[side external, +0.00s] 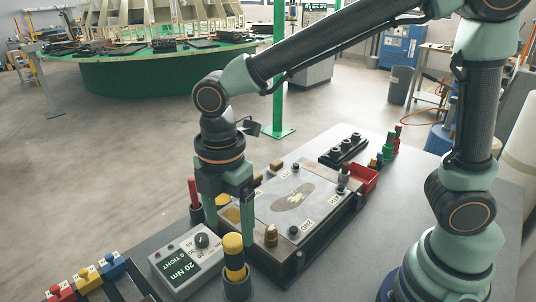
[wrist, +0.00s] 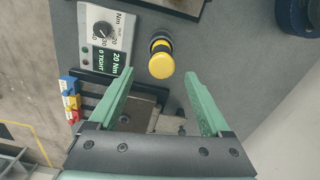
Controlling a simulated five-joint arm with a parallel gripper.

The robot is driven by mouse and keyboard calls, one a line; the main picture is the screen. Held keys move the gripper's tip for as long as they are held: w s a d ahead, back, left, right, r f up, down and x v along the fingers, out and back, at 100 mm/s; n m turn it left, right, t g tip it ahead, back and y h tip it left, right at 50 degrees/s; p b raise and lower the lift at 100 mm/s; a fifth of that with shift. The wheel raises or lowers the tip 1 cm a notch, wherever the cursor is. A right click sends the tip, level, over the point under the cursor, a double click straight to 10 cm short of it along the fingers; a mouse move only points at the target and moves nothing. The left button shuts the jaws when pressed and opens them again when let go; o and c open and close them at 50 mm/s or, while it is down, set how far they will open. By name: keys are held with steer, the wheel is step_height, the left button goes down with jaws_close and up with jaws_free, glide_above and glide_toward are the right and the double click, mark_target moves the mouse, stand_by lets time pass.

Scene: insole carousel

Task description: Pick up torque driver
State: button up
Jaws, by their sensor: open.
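The torque driver (side external: 234,258), with a yellow and black handle, stands upright in a dark round holder near the table's front edge. In the wrist view its yellow cap (wrist: 161,65) is seen from above, just beyond the gap between the fingertips. My gripper (side external: 230,232) is open and empty, its two green fingers pointing down behind and above the driver in the side view. In the wrist view my gripper (wrist: 160,74) has its fingers spread to either side, with neither visibly touching the driver.
A grey control box (side external: 184,262) reading 20 Nm stands left of the driver. A fixture plate (side external: 312,185) with an insole shape lies to the right and behind. A red-handled tool (side external: 194,192) stands behind the box. Red, yellow and blue blocks (side external: 88,277) are at front left.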

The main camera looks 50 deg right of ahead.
mark_target(234, 254)
step_height(234, 254, down, 8)
steer(key=shift+s+d+f, duration=0.1)
steer(key=shift+f, duration=0.15)
stand_by(0.4)
jaws_close()
